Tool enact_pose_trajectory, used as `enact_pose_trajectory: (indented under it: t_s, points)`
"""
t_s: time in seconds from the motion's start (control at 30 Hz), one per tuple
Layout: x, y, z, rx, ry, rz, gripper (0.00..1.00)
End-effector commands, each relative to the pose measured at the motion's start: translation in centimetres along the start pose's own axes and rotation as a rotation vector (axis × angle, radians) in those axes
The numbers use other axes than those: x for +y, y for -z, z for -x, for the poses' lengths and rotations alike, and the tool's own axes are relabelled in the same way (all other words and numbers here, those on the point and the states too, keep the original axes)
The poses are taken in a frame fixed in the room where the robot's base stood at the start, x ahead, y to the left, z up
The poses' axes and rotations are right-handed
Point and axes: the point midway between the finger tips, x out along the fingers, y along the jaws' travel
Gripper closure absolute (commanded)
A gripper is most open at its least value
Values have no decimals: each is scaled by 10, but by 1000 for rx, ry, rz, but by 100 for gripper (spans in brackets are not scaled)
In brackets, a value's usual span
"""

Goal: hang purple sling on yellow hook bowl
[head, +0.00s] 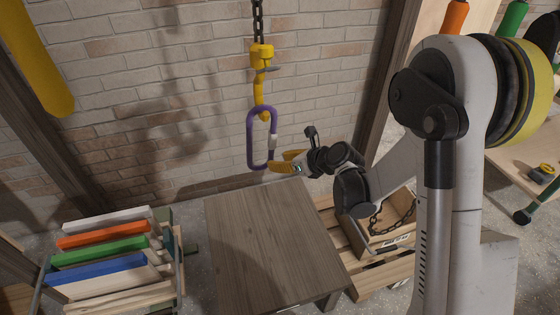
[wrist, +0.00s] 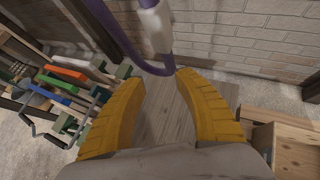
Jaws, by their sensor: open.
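The purple sling (head: 251,140) is an elongated ring with a pale grey sleeve on its right side. In the head view it hangs upright from the yellow hook (head: 260,90), its top loop at the hook's lower end. The hook hangs on a dark chain. My gripper (head: 274,167) is at the sling's lower right, with yellow fingers pointing left. In the wrist view my gripper (wrist: 160,85) has its fingers spread wide. The sling's lower bend (wrist: 152,69) shows just beyond the fingertips, and no part of it is clamped.
A wooden table (head: 265,240) stands below the sling, its top bare. A rack of coloured boards (head: 105,255) is at left. A wooden crate with a chain (head: 385,225) sits on a pallet at right. A brick wall (head: 190,110) is close behind.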

Motion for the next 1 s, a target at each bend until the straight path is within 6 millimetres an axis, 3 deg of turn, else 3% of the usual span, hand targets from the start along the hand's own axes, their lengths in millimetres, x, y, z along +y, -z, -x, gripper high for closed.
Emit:
enact_pose_trajectory:
  t_s: [0.5,0.87,1.0]
  points:
    - [-1,0,99,0,3,-2,61]
    - [1,-1,120,6,3,25,61]
    - [9,-4,140,61,25,243,61]
